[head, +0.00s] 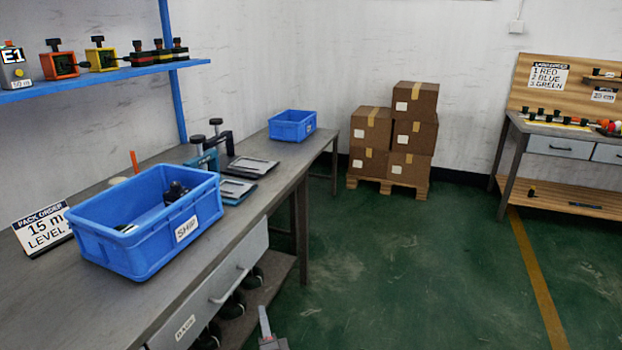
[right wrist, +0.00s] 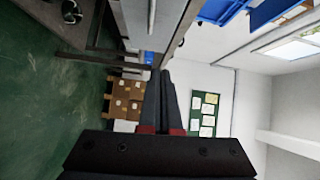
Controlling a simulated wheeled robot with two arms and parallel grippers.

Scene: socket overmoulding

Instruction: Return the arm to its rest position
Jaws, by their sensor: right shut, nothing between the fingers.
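My right gripper (head: 264,316) shows at the bottom edge of the head view, over the green floor and just right of the workbench (head: 262,196). In the right wrist view its two dark fingers (right wrist: 166,78) lie together, shut and empty. They point past the bench's side towards the far wall. No object touches them. My left gripper is in neither view. The blue SHIP bin (head: 105,245) stands on the bench with dark items (head: 175,191) inside. Most of my right arm is out of the head view.
The bench drawer (head: 240,266) and a lower shelf with dark round items (head: 233,304) are close to my right gripper. Stacked cartons (head: 410,128) stand on a pallet at the back. A second bench (head: 540,127) stands far right. The floor (head: 400,270) between is clear.

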